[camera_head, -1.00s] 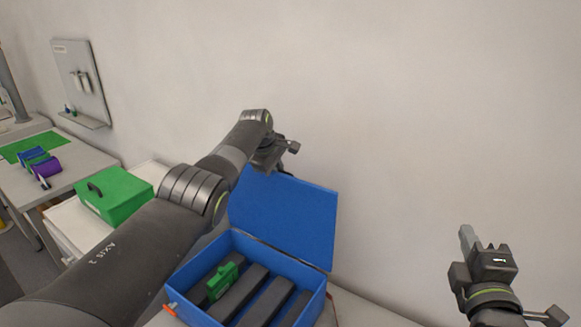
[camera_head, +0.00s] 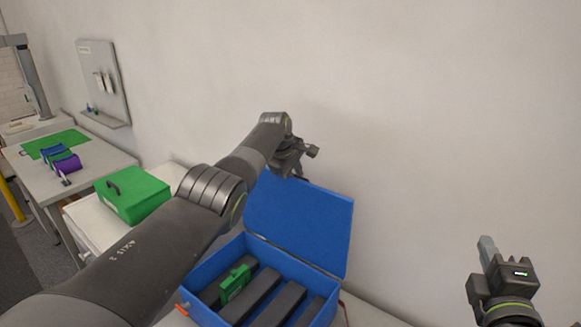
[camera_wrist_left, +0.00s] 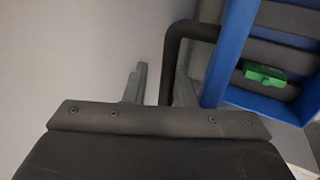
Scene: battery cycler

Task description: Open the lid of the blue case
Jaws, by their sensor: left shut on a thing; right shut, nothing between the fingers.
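The blue case (camera_head: 203,277) stands on the white surface with its lid (camera_head: 298,225) raised, standing up along the back edge. Inside lie several dark bars, and a green clip-like piece (camera_head: 235,284) sits on one of them. My left gripper (camera_wrist_left: 160,82) is behind the lid's top edge, mostly hidden by my arm in the head view. In the left wrist view its fingers are on either side of the lid's dark handle (camera_wrist_left: 190,32), shut on it. The lid also shows there edge-on (camera_wrist_left: 230,52). My right gripper (camera_head: 487,250) is shut and empty at the right, apart from the case.
A green box (camera_head: 133,197) with a dark handle stands left of my left arm. A table at far left holds a green mat (camera_head: 54,143) and blue and purple items (camera_head: 66,163). A plain wall is behind the lid; the space between case and right gripper is clear.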

